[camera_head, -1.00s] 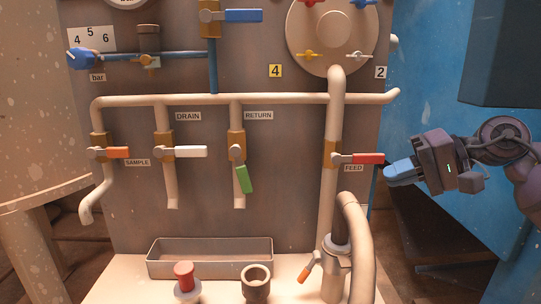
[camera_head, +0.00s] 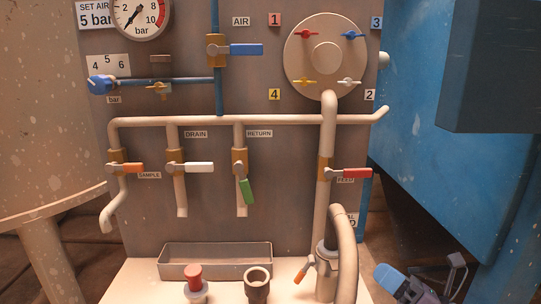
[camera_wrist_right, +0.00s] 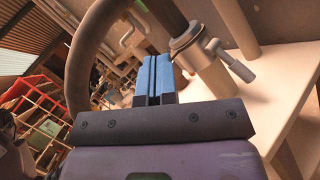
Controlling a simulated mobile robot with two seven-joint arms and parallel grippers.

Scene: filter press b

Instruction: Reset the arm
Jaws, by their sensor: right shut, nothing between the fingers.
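My right gripper (camera_head: 388,275) is low at the right of the head view, below and right of the red FEED handle (camera_head: 351,173) and apart from it. Its blue fingers are together with nothing between them. The fingers also show in the right wrist view (camera_wrist_right: 153,78), pointing away from the wrist. The FEED handle lies sideways across its pipe. My left gripper is in neither view.
A curved hose (camera_head: 346,250) rises close left of my right gripper. The panel carries the green RETURN handle (camera_head: 246,191), white DRAIN handle (camera_head: 199,168) and orange SAMPLE handle (camera_head: 126,168). A tray (camera_head: 215,274), red-topped part (camera_head: 195,275) and cup (camera_head: 257,281) stand on the ledge.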

